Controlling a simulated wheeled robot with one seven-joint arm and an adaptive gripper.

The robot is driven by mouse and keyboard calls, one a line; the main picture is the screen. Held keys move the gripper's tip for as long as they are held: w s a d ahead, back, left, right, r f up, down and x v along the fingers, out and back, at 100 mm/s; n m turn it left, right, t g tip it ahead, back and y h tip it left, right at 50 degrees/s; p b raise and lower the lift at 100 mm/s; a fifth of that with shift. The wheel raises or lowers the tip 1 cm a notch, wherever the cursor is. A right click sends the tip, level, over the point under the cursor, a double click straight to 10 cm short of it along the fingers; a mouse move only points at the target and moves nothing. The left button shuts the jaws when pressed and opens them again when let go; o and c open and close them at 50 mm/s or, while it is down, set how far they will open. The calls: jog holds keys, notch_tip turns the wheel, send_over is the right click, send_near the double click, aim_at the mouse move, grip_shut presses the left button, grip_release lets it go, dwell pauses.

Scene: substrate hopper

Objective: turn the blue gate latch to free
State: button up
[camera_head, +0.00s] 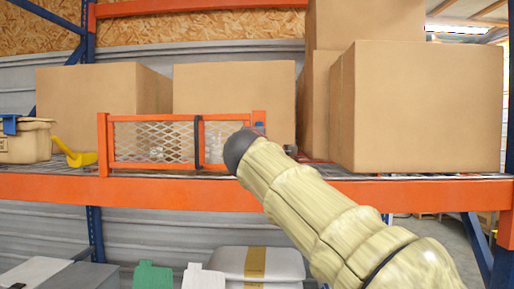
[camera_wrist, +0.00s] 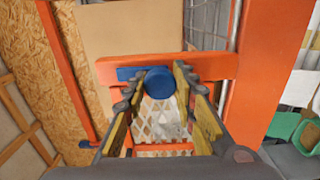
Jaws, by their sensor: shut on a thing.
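The blue gate latch shows in the wrist view as a round blue knob (camera_wrist: 160,82) with a flat blue bar reaching left along an orange rail. My gripper (camera_wrist: 157,80) has one finger on each side of the knob and is shut on it. In the head view a small blue piece of the latch (camera_head: 259,126) shows at the right post of the orange mesh gate (camera_head: 151,167). My arm hides the rest of the latch and my fingers there.
The gate stands on an orange-edged shelf (camera_head: 150,192). Large cardboard boxes (camera_head: 420,105) stand behind and right of it. A yellow scoop (camera_head: 78,156) and a beige bin (camera_head: 28,145) sit at the left. Lidded containers (camera_head: 258,264) are below the shelf.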

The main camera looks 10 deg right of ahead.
jog(key=shift+f, duration=0.15)
jog(key=o, duration=1.1)
jog(key=v, duration=1.2)
